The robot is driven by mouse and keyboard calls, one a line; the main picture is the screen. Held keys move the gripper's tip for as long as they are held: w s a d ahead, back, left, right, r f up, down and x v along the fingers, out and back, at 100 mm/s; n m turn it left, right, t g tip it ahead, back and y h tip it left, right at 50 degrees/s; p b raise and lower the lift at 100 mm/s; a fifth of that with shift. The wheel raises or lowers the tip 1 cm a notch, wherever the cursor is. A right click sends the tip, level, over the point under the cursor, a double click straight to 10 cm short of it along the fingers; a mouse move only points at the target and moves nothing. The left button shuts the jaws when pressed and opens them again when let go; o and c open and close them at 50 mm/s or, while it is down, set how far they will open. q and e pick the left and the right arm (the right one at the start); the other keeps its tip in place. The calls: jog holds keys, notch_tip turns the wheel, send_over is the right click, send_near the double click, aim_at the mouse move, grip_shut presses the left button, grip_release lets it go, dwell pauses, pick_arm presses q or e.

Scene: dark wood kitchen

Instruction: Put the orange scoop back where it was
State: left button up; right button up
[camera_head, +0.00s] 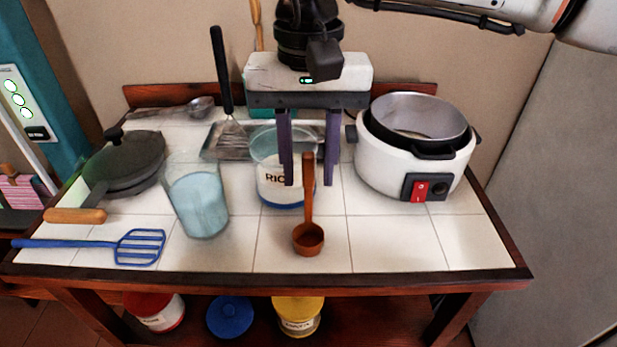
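The orange-brown scoop (308,237) is in the middle of the tiled counter, near its front. Its bowl is toward me, and its handle rises in front of the container labelled "RIC" (270,185), hiding part of the label. I cannot tell whether the handle leans on the container. My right gripper (309,182) points down over the middle of the counter. Its two dark fingers are wide apart, one to each side of the upper handle, with visible gaps. The left finger also covers part of the container. My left gripper is not in view.
A measuring jug (198,200), lidded pan (128,158) and blue slotted spatula (138,246) are left. A metal tray (230,148) with a whisk lies behind. Tiles right of the scoop are clear.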

notch_tip(320, 180, up, 9)
jog(key=shift+p, duration=0.35)
